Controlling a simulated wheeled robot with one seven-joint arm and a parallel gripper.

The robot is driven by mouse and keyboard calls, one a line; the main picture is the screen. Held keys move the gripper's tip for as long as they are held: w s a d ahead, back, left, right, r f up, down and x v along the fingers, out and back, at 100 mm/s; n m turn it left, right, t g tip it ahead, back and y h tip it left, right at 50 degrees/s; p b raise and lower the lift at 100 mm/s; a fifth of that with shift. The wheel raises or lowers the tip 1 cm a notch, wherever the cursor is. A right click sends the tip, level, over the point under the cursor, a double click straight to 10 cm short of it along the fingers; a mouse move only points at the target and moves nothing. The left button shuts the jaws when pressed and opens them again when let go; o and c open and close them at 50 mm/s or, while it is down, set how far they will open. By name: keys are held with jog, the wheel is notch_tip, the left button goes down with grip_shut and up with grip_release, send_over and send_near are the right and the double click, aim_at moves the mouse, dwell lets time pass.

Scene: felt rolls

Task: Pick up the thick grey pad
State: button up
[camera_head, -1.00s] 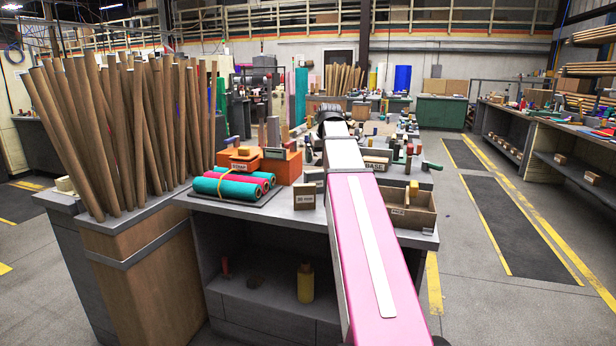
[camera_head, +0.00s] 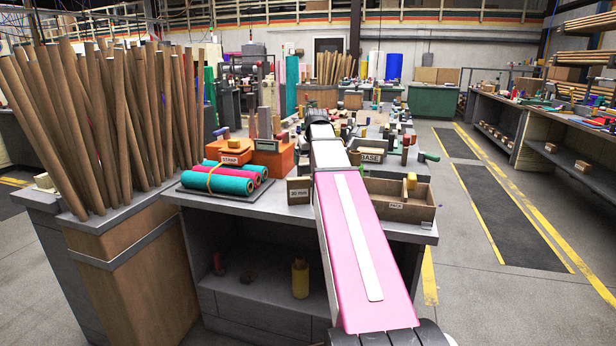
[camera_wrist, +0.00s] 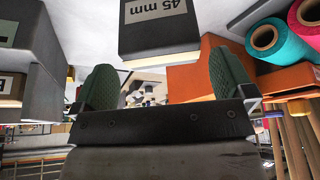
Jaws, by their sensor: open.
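In the wrist view my gripper (camera_wrist: 166,86) has its two green ribbed fingers spread wide with nothing between them. A dark grey block with a "45 mm" label (camera_wrist: 160,32) is at the top centre, apart from the fingers. I cannot tell for sure whether it is the thick grey pad. In the head view my pink and white arm reaches over the bench, and its far end hides the gripper and what lies beyond. A small labelled block (camera_head: 299,190) stands on the bench left of my arm.
Teal and pink rolls (camera_head: 220,184) lie on a dark mat at the left, beside an orange block (camera_head: 268,157). An open tray (camera_head: 410,214) is right of my arm. Tall brown tubes (camera_head: 110,130) stand at the left. The aisle at the right is clear.

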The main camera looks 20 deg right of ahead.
aim_at(308, 164)
jog(key=x, duration=0.4)
jog(key=shift+f, duration=0.2)
jog(key=c, duration=0.9)
jog(key=shift+r, duration=0.1)
jog(key=shift+r, duration=0.45)
notch_tip(308, 164, up, 3)
jog(key=shift+s+a+r, duration=0.1)
jog(key=shift+a+r, duration=0.05)
jog(key=shift+r, duration=0.05)
jog(key=s+a+r, duration=0.4)
jog(key=s+a, duration=0.1)
jog(key=s+a+r, duration=0.2)
jog(key=a, duration=0.1)
jog(key=shift+s+a+r, duration=0.25)
